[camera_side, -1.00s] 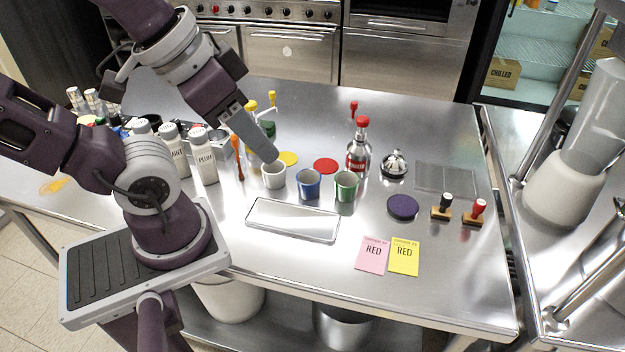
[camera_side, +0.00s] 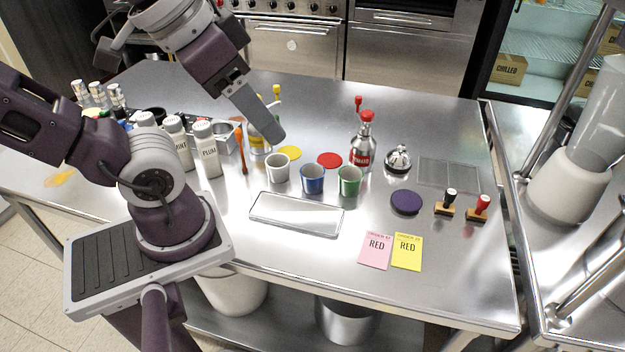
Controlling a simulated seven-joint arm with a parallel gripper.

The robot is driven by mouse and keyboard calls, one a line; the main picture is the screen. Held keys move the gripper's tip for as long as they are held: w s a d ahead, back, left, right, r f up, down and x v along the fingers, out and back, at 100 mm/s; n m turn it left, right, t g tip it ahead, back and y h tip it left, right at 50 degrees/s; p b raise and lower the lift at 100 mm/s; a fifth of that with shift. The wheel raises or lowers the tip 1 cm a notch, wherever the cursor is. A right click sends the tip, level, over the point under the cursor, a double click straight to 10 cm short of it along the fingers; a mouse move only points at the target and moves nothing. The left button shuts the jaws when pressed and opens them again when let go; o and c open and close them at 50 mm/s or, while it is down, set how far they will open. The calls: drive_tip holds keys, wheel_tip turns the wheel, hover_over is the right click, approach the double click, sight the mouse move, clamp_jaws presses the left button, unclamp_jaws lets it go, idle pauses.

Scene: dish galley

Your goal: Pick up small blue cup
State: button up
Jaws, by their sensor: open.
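The small blue cup (camera_side: 313,180) stands upright on the steel table, between a white cup (camera_side: 278,168) on its left and a green cup (camera_side: 349,181) on its right. My gripper (camera_side: 272,137) hangs above and behind the white cup, up and to the left of the blue cup. It is apart from the blue cup and holds nothing that I can see. The gap between its fingers is hard to make out from this side.
A silver tray (camera_side: 297,218) lies in front of the cups. Yellow (camera_side: 289,153) and red (camera_side: 329,160) discs lie behind them. A red-capped bottle (camera_side: 362,146) stands behind the green cup. White bottles (camera_side: 207,150) and an orange-handled tool (camera_side: 240,150) are to the left.

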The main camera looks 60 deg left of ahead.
sight(313, 174)
drive_tip(key=w+d+r+t+h, duration=0.5)
drive_tip(key=w+d+r, duration=0.5)
drive_tip(key=w+r, duration=0.3)
drive_tip(key=w+a+r+n+t+y, duration=0.1)
drive_tip(key=w+a+n+t+y, duration=0.25)
drive_tip(key=w+n, duration=0.7)
drive_tip(key=w+a+f+n+g+y, duration=0.2)
drive_tip(key=a+f+n+g+y, duration=0.15)
drive_tip(key=a+f+y, duration=0.5)
drive_tip(key=s+a+f+n+g+y, duration=0.2)
drive_tip(key=s+a+f+g+y, duration=0.15)
drive_tip(key=s+g+y, duration=0.6)
drive_tip(key=f+h, duration=0.1)
drive_tip(key=f, duration=0.8)
drive_tip(key=s+f+t, duration=0.1)
drive_tip(key=f, duration=0.8)
drive_tip(key=s+a+f+h, duration=0.1)
drive_tip(key=f, duration=0.8)
drive_tip(key=shift+t+h, duration=0.25)
drive_tip(key=shift+h, duration=0.1)
drive_tip(key=x, duration=0.6)
drive_tip(key=shift+a+f, duration=0.2)
drive_tip(key=shift+w+a+f, duration=0.1)
drive_tip(key=shift+a+f, duration=0.1)
drive_tip(key=shift+a, duration=0.2)
drive_tip(key=shift+r, duration=0.1)
drive_tip(key=c, duration=1)
